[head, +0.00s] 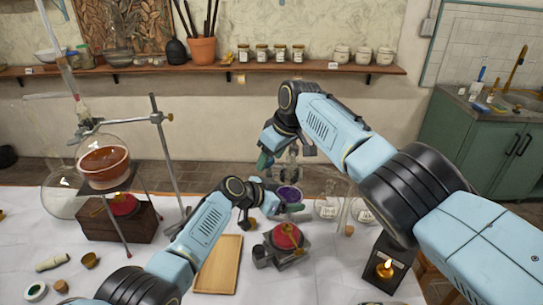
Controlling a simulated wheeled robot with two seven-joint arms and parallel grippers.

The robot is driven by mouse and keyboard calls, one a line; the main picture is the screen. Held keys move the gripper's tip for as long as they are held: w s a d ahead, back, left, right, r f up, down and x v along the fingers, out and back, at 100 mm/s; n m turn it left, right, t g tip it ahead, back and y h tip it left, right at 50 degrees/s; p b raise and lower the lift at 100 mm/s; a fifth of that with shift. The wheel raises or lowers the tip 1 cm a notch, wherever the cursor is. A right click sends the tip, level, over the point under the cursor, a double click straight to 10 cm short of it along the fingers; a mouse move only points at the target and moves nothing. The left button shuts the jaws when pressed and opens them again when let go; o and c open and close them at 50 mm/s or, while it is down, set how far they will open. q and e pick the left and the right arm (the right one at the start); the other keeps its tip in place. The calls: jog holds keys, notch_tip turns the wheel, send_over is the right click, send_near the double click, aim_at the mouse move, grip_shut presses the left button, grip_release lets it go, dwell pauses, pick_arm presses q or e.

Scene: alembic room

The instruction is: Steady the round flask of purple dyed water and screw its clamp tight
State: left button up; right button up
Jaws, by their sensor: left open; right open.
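The round flask with purple dyed water (290,194) is in the middle of the head view, above a small burner with a red top. My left gripper (274,214) is open, low at the flask's near side, with one finger close beside the glass. I cannot tell whether it touches. My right gripper (287,157) is open above the flask, around the height of its neck. The neck and the clamp are largely hidden by my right gripper and wrist, so the clamp screw cannot be made out.
The red-topped burner (287,237) stands below the flask. A wooden tray (218,264) lies left of it. A flask of orange-brown liquid (103,160) hangs on a stand (165,150) at left. Glassware is at right, near a dark lamp box (387,262) with a flame.

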jog(key=shift+c, duration=0.3)
jog(key=c, duration=0.9)
jog(key=shift+m, duration=0.3)
jog(key=m+t, duration=0.1)
jog(key=m, duration=0.1)
jog(key=shift+s+a+m+h, duration=0.1)
jog(key=shift+a+m+h, duration=0.05)
jog(key=shift+m+h, duration=0.25)
jog(key=m, duration=0.2)
jog(key=m+h, duration=0.1)
jog(key=m, duration=0.1)
jog(key=shift+a+t+h, duration=0.1)
jog(key=shift+t+h, duration=0.2)
pick_arm(q)
jog(key=shift+a, duration=0.1)
pick_arm(e)
jog(key=o, duration=1)
jog(key=shift+c, duration=0.2)
